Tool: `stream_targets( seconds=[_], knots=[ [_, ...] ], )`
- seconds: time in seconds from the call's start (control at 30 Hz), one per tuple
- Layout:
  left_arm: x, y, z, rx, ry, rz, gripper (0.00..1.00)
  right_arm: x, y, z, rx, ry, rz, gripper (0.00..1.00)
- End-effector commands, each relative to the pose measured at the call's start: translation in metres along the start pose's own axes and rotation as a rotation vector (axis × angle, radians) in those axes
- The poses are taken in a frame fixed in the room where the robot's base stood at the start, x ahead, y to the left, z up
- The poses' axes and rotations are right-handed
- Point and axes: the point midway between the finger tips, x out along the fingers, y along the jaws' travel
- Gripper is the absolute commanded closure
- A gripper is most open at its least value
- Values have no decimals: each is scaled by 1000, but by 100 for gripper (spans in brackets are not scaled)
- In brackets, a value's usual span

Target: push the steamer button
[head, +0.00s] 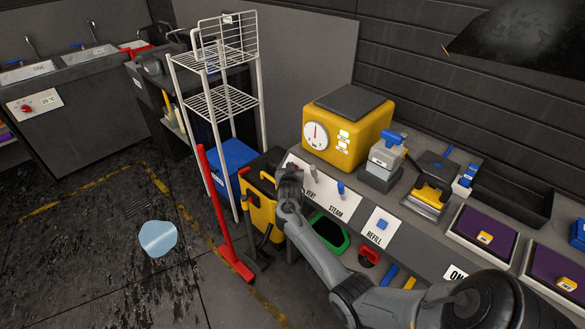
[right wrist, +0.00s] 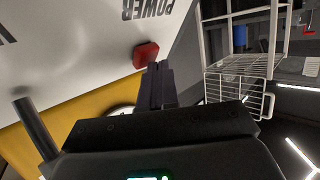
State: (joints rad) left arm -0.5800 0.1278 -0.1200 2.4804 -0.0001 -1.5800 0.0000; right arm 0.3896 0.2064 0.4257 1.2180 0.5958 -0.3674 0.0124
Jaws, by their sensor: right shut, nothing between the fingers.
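The steamer appears to be the yellow box (head: 345,130) with a round gauge, on the counter. In the right wrist view a red button (right wrist: 146,54) stands on a white panel beside the word POWER. The shut, empty fingers of my right gripper (right wrist: 158,85) are right at the button and overlap its edge. I cannot tell whether they touch. My left gripper is out of view.
A white wire rack (head: 225,100) stands left of the counter. A red-handled floor tool (head: 218,215) leans before it. A REFILL panel (head: 380,226) and a green-rimmed bin (head: 327,234) are near my right arm. A light-blue puddle (head: 158,238) is on the floor.

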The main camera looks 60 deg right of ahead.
Motion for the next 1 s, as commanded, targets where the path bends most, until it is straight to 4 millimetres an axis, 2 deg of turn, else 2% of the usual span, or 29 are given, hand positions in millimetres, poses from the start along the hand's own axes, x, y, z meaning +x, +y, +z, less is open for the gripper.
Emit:
stream_targets(
  seconds=[1.0],
  knots=[
    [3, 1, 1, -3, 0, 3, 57, 7, 6, 6, -1, -3, 2, 100]
  ],
)
